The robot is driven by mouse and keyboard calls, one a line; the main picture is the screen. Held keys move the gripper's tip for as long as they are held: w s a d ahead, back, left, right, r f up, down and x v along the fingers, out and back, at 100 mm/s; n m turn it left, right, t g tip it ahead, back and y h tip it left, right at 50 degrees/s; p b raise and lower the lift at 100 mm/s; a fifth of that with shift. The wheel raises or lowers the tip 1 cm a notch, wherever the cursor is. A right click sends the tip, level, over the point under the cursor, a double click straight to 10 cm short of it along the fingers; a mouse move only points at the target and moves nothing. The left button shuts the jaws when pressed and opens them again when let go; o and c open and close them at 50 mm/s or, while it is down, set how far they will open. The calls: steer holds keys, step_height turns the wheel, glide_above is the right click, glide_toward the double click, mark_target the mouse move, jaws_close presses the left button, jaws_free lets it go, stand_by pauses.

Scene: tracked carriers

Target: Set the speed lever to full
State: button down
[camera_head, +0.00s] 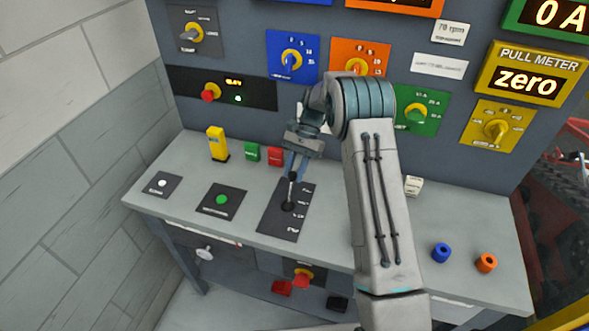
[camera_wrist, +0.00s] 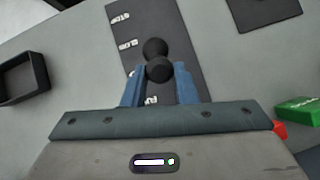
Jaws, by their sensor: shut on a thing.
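The speed lever (camera_head: 291,190) is a dark lever with a black knob and a round black base. My gripper (camera_head: 293,168) reaches down from above and is shut on the lever's upper end. In the wrist view the black knob (camera_wrist: 158,69) sits between the blue fingertips of my gripper (camera_wrist: 159,85). The fingers hide part of the lever and labels.
A yellow block (camera_head: 217,143), a green block (camera_head: 251,152) and a red block (camera_head: 275,156) stand behind the plate. A green button panel (camera_head: 222,200) lies to the left. The pull meter (camera_head: 527,80) reads zero.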

steer(key=shift+w+f, duration=0.2)
steer(key=shift+f, duration=0.05)
steer(key=c, duration=1.5)
jaws_free()
steer(key=o, duration=0.3)
steer(key=shift+w+a, duration=0.1)
steer(key=shift+w, duration=0.05)
